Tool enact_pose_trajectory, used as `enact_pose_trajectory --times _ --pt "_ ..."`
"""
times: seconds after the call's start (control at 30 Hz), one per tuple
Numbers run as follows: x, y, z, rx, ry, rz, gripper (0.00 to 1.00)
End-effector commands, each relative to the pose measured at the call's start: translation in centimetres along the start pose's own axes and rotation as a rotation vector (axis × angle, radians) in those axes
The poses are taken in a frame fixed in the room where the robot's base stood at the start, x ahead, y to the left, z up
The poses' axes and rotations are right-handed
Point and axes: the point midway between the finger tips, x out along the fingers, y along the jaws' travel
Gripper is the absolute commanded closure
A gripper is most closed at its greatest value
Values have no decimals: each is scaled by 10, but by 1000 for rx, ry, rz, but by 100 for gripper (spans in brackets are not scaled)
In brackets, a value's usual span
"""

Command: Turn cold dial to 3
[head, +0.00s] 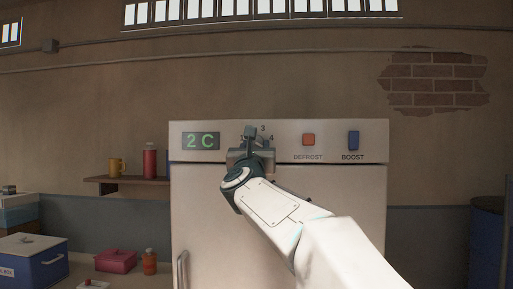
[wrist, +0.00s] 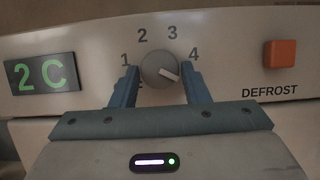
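The cold dial (wrist: 157,69) is a round grey knob on the fridge's front panel, with numbers 1 to 4 around its upper side. Its light pointer mark points right and slightly down, below the 4. The green display (wrist: 42,74) to its left reads 2 C. My gripper (wrist: 160,72) is at the dial, with one blue-grey finger on each side and the knob between them. The fingers look apart from the knob. In the head view my gripper (head: 249,143) hides the dial; only some numbers show around it.
An orange DEFROST button (head: 308,140) and a blue BOOST switch (head: 353,141) are on the same panel, right of the dial. The fridge (head: 350,190) has a handle at its lower left. A shelf (head: 110,186) with a mug and bottle is at left.

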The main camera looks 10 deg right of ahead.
Motion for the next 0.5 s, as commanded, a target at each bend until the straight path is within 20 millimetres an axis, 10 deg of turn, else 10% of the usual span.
enact_pose_trajectory --times 0.5 --pt "-1 -2 -1 -58 -2 22 84"
